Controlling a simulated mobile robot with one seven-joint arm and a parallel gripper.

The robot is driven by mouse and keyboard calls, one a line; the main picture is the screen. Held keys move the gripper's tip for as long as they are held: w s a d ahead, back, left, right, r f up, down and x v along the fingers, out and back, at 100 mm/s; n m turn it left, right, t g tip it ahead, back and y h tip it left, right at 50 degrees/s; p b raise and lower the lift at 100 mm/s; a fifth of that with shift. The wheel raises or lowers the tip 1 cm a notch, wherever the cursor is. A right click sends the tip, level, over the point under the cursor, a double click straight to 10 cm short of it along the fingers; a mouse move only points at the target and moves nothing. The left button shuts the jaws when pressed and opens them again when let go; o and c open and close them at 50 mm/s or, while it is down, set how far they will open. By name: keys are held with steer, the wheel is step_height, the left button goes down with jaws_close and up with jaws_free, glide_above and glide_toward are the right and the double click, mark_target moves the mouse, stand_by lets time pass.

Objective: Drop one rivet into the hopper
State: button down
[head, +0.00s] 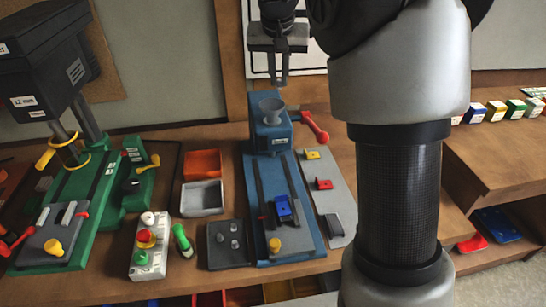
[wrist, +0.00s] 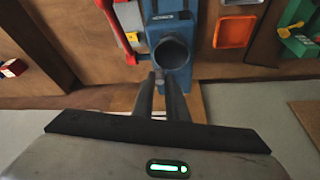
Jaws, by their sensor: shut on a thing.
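The hopper looks like the grey funnel (head: 271,108) on top of the blue machine (head: 272,140). In the wrist view its round dark mouth (wrist: 174,50) faces me. My gripper (head: 278,82) points down above the funnel, with a small gap between them in the head view. In the wrist view the fingers of my gripper (wrist: 165,82) are close together just below the funnel's mouth. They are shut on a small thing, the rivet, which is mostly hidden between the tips.
A red lever (head: 316,127) sticks out right of the funnel. An orange tray (head: 202,163) and a grey tray (head: 202,197) lie to the left. A green press (head: 70,205) stands farther left. A dark plate with grey pegs (head: 229,244) lies in front.

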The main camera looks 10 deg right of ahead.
steer(key=c, duration=1.7)
jaws_free()
steer(key=shift+o, duration=0.2)
steer(key=shift+r, duration=0.15)
steer(key=v, duration=1.7)
steer(key=shift+s, duration=0.2)
